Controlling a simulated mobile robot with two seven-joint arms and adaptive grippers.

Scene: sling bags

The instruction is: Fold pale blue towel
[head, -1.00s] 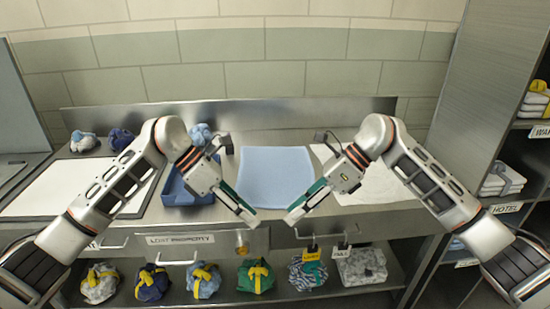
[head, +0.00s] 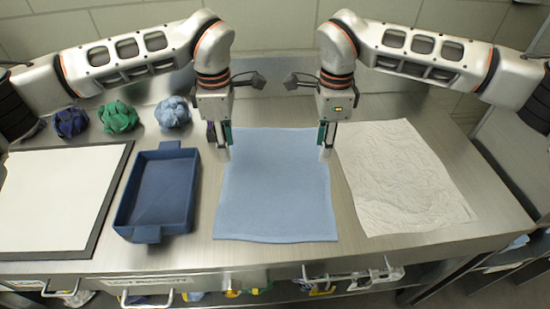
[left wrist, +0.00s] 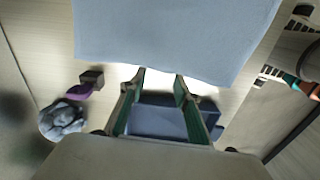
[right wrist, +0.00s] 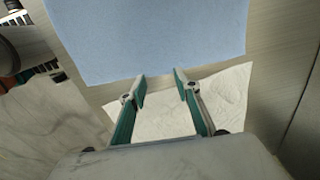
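The pale blue towel (head: 275,205) lies flat and spread out on the steel counter in the head view. It also fills the top of the left wrist view (left wrist: 170,35) and the right wrist view (right wrist: 150,35). My left gripper (head: 225,156) points down by the towel's far left corner. Its fingers (left wrist: 160,75) are apart and empty, with the tips close to the towel's edge. My right gripper (head: 324,156) points down by the far right corner. Its fingers (right wrist: 160,76) are also apart and empty. Whether any fingertip touches the cloth, I cannot tell.
A dark blue tray (head: 123,215) stands left of the towel. A wrinkled white cloth (head: 400,180) lies to its right. A white board with a dark border (head: 50,200) is at far left. Bundled bags, green (head: 117,117) and light blue (head: 173,112), sit behind the tray.

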